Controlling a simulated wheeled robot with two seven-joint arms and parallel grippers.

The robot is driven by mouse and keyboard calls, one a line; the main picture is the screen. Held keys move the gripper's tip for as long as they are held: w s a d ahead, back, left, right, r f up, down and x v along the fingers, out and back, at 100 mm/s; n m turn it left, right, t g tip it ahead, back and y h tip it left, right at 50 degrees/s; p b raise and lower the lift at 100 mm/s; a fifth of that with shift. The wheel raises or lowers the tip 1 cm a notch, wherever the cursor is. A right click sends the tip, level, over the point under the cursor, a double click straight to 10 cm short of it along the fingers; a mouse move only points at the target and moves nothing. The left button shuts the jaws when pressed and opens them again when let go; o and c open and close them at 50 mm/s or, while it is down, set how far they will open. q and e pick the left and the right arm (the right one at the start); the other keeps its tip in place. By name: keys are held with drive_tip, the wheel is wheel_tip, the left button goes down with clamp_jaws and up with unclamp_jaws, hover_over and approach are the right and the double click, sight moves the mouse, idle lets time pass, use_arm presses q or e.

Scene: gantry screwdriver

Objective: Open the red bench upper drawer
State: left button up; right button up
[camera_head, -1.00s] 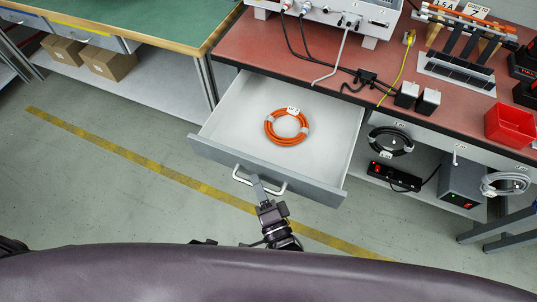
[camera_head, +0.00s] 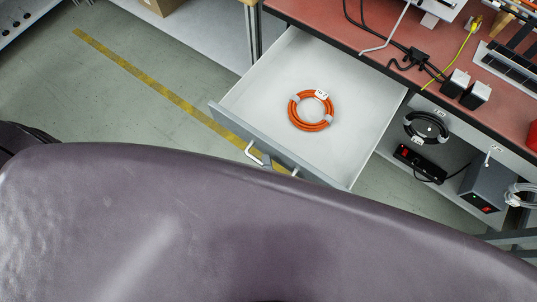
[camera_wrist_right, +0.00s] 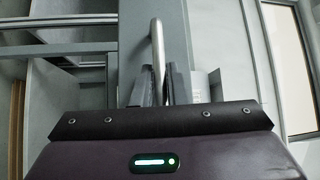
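The upper drawer (camera_head: 250,93) of the red bench (camera_head: 312,12) stands pulled well out in the head view, with its white inside showing. Its grey front (camera_head: 222,117) carries a pale bar handle (camera_head: 252,153), partly hidden by my body. My right gripper (camera_head: 267,160) is at the handle; in the head view only a small grey finger piece shows. In the right wrist view the handle bar (camera_wrist_right: 157,45) runs down between the two fingers of the right gripper (camera_wrist_right: 162,80), which look closed on it. My left gripper is not in view.
An orange cable coil (camera_head: 311,110) lies in the drawer. Black adapters (camera_head: 455,83) and cables lie on the bench top. A black coil (camera_head: 425,127), a power strip (camera_head: 420,163) and a grey box (camera_head: 490,185) are right of the drawer. Floor at left is clear.

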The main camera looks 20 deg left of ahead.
drive_tip(key=o, duration=0.4)
drive_tip(key=shift+c, duration=0.2)
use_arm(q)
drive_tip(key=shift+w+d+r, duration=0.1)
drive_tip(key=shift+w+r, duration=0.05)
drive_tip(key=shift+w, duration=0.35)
use_arm(e)
drive_tip(key=v, duration=0.7)
drive_tip(key=shift+s+d, duration=0.2)
drive_tip(key=shift+s, duration=0.2)
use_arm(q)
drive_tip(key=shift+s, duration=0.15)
